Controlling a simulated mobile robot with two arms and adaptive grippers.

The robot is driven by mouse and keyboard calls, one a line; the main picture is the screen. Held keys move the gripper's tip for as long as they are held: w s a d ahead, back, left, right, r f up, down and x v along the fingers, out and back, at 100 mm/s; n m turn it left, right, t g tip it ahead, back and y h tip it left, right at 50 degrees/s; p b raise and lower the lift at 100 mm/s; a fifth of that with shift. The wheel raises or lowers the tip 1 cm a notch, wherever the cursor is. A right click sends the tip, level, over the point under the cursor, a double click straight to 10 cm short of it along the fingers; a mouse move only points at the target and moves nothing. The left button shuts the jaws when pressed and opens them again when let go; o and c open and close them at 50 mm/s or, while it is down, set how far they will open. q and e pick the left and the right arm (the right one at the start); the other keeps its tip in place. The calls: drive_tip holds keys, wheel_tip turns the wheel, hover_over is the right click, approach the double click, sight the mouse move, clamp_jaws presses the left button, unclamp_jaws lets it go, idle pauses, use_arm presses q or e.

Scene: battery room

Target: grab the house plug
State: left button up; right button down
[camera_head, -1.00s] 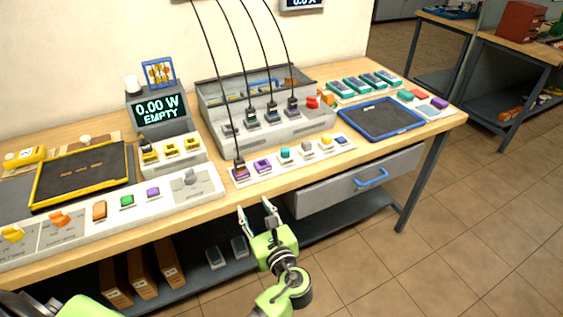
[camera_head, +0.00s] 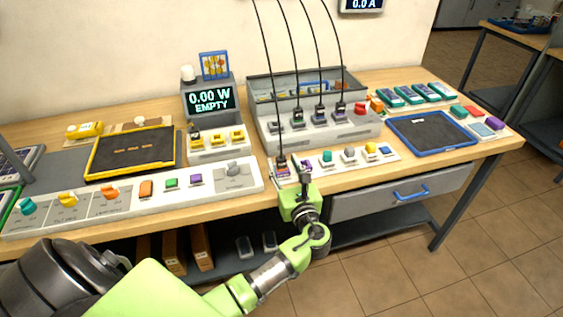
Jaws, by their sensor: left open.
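Several dark plugs hang on black cables over the bench. One plug (camera_head: 281,164) with an orange-red base stands at the left end of the white socket strip (camera_head: 335,169). Three more plugs (camera_head: 320,113) sit in the grey console behind. No house mark is legible, so I cannot tell for sure which is the house plug. My left gripper (camera_head: 287,172) is open at the left end of the strip, its fingertips near the front plug, one to each side in the picture. Contact cannot be made out. My right gripper is not in view.
A grey console (camera_head: 262,100) stands behind the strip. A white control panel (camera_head: 215,178) and yellow-rimmed tray (camera_head: 90,165) are at left. A blue-rimmed tray (camera_head: 470,143) lies at right. A drawer with a blue handle (camera_head: 411,192) is below the bench top.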

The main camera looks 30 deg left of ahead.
sight(283, 162)
use_arm(q)
drive_tip(key=shift+x, duration=1.5)
clamp_jaws()
